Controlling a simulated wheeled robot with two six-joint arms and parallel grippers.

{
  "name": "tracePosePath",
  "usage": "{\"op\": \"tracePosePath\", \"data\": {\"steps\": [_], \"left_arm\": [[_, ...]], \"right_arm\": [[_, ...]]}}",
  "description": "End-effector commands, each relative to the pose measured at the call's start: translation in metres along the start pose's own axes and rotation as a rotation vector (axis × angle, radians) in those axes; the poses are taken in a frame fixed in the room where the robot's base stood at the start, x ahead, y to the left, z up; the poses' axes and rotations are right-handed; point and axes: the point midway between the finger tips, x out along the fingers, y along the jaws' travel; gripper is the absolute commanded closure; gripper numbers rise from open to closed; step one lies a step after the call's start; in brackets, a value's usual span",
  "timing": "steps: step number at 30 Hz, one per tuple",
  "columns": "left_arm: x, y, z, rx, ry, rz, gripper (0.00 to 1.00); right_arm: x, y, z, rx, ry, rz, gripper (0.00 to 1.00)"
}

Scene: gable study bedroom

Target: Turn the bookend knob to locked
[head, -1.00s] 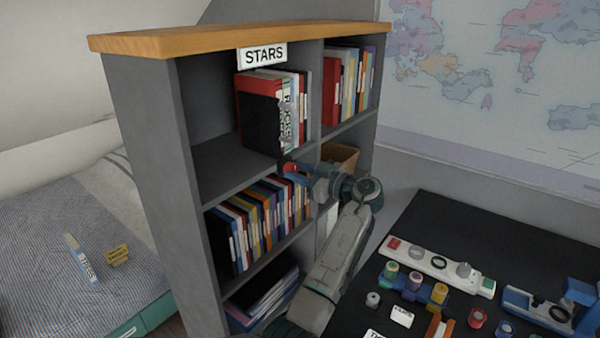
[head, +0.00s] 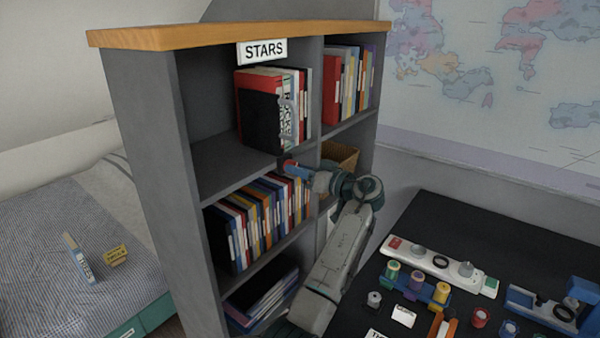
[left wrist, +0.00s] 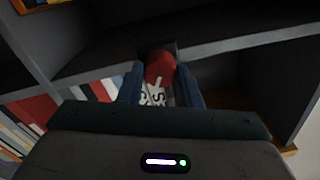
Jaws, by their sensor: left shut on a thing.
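The black bookend (head: 260,120) stands on the upper left shelf under the STARS sign (head: 264,51), against a row of books (head: 295,98). The red knob (head: 287,162) shows low at the bookend's front corner, at the shelf edge. My left gripper (head: 291,166) reaches it from the right and is shut on it. In the left wrist view the round red knob (left wrist: 160,68) sits between the two blue fingers, and a white lettered label (left wrist: 154,95) shows just below it. The knob's pointer and its lock marking cannot be made out. My right gripper is not in view.
The grey bookcase (head: 150,170) has more books (head: 255,220) on the shelf below and a basket (head: 340,155) to the right. A dark table (head: 430,215) with several small items lies at the lower right. A bed (head: 50,220) is at the left.

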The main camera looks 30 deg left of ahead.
Motion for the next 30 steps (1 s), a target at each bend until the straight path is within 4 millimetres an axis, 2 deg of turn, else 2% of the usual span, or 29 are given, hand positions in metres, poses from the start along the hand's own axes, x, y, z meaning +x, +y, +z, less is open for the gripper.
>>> {"op": "tracePosePath", "data": {"steps": [8,14,20,30], "left_arm": [[0.0,0.0,0.0,0.262,0.008,0.001,0.91],[0.0,-0.001,-0.001,0.453,0.014,0.003,0.91],[0.0,-0.001,-0.001,0.641,0.02,0.004,0.91],[0.0,-0.001,-0.001,0.909,0.03,0.007,0.91]], "right_arm": [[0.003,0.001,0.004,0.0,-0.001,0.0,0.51],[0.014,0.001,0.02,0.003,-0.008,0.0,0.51],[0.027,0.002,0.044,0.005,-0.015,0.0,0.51],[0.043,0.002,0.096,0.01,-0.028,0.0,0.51]]}}
